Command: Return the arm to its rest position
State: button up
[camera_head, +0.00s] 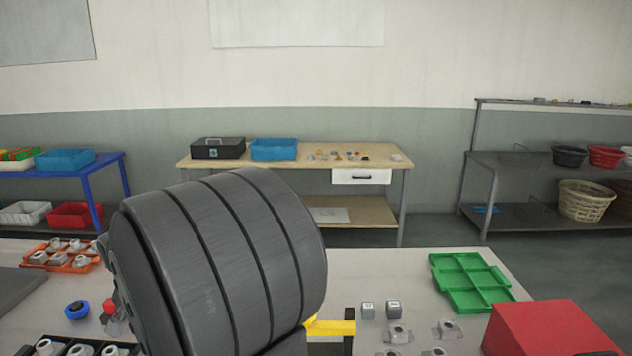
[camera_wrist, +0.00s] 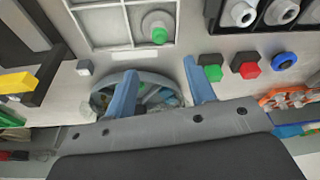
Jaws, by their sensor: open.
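My gripper (camera_wrist: 162,88) shows in the wrist view with two blue fingers set wide apart. It is open, and nothing is seen held between the fingers. Behind the left finger is a round grey spoked part (camera_wrist: 150,91); I cannot tell how far it is from the fingertips. My dark grey arm fills the middle of the head view and hides part of the bench (camera_head: 400,275). The fingertips cannot be made out in the head view.
The bench holds a green tray (camera_head: 462,285), a red box (camera_head: 548,330), an orange tray (camera_head: 75,245), a blue ring (camera_head: 77,310) and a yellow bar (camera_head: 330,327). In the wrist view a white compartment tray (camera_wrist: 105,25) lies beyond the fingers. Shelves stand farther back.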

jog(key=x, duration=1)
jog(key=shift+f, duration=0.35)
jog(key=shift+r, duration=0.1)
